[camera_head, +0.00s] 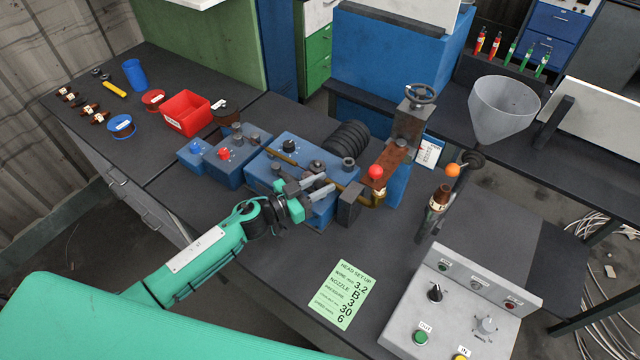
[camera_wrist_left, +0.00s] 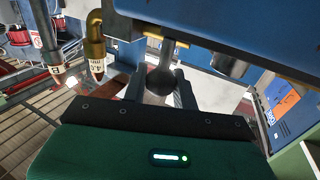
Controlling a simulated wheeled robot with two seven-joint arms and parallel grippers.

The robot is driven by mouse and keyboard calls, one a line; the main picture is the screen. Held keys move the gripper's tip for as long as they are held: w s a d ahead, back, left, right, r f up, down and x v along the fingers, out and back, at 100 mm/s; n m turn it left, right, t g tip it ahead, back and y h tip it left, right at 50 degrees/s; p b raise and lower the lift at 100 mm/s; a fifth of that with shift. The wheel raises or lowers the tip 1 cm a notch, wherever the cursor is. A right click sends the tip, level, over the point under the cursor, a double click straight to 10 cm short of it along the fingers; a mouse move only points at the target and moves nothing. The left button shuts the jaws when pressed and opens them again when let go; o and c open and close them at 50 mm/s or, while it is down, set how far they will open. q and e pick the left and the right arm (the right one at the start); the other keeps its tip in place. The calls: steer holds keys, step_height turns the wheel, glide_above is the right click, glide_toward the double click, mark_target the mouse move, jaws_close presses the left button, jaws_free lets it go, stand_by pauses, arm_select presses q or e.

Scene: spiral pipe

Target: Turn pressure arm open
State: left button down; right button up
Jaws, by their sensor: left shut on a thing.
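My left gripper (camera_head: 319,188) reaches in from the left and is at the front of the blue machine (camera_head: 302,160). In the left wrist view, my left gripper (camera_wrist_left: 160,88) is shut with a dark round knob (camera_wrist_left: 161,80) between its fingers. The knob sits on a short grey rod below the blue machine body. It looks like the end of the pressure arm, though no label confirms this. In the head view the gripper hides the knob. My right gripper is not in view.
A brass nozzle (camera_wrist_left: 95,48) hangs left of the fingers. A red-ball lever (camera_head: 376,172) and an orange-ball lever (camera_head: 452,170) stand to the right. A green setup card (camera_head: 342,294) and a grey control box (camera_head: 460,310) occupy the front right. The black worktop (camera_head: 285,250) is clear in front.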

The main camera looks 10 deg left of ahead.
arm_select(q)
steer(key=shift+s+a+m+g+h, duration=0.45)
steer(key=shift+s+m+g+h, duration=0.05)
steer(key=shift+s+g, duration=0.15)
steer(key=s+a+m+g+h+b, duration=0.4)
steer(key=s+a+m+g, duration=0.3)
steer(key=g, duration=0.6)
steer(key=shift+a+m+b, duration=0.4)
steer(key=shift+a+m, duration=0.7)
steer(key=c, duration=1.2)
jaws_free()
steer(key=shift+c, duration=0.2)
steer(key=shift+o, duration=0.4)
steer(key=shift+s+a, duration=0.1)
